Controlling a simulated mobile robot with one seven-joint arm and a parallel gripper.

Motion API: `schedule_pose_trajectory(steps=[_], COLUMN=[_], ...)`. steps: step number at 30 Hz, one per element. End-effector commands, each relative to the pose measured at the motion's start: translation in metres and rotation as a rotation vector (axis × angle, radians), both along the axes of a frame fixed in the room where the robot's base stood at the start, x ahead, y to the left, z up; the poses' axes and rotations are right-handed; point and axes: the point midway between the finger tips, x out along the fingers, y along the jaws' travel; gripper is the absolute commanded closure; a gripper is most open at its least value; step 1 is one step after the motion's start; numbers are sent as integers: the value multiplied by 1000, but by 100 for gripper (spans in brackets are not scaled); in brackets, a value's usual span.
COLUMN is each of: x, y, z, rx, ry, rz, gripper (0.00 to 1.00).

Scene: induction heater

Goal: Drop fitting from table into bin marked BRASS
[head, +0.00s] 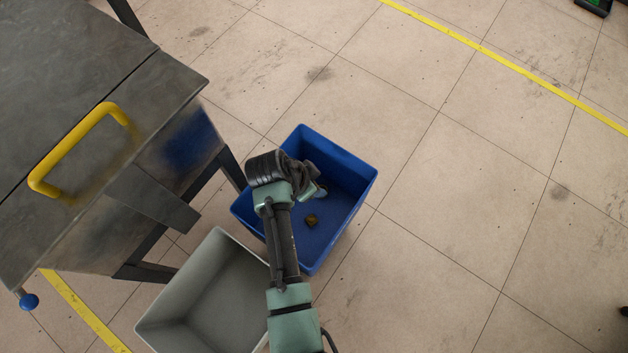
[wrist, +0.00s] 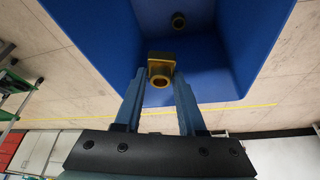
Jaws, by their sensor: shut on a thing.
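My gripper (wrist: 160,85) is shut on a brass fitting (wrist: 161,70), gold-coloured with a round opening, at its fingertips. The blue bin (wrist: 215,85) lies beyond the fitting in the wrist view. In the head view my gripper (head: 318,190) is over the blue bin (head: 355,170), beside its middle. A small dark brassy piece (head: 311,220) shows against the bin floor. No BRASS marking can be read in either view.
A grey bin (head: 185,290) stands at the lower left of the blue bin, partly behind my arm. A metal table (head: 60,60) with a yellow handle (head: 75,145) is at the left.

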Motion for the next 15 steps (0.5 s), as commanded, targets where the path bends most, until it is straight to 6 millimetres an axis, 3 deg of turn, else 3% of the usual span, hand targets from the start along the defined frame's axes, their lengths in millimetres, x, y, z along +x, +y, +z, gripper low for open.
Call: schedule_pose_trajectory(steps=[3,12,13,15], x=[0,0,0,0], y=[0,0,0,0], z=[-12,-12,-12,-12], rx=[0,0,0,0], ry=[-1,-1,-1,-1], rz=[0,0,0,0], gripper=[100,100,55,43])
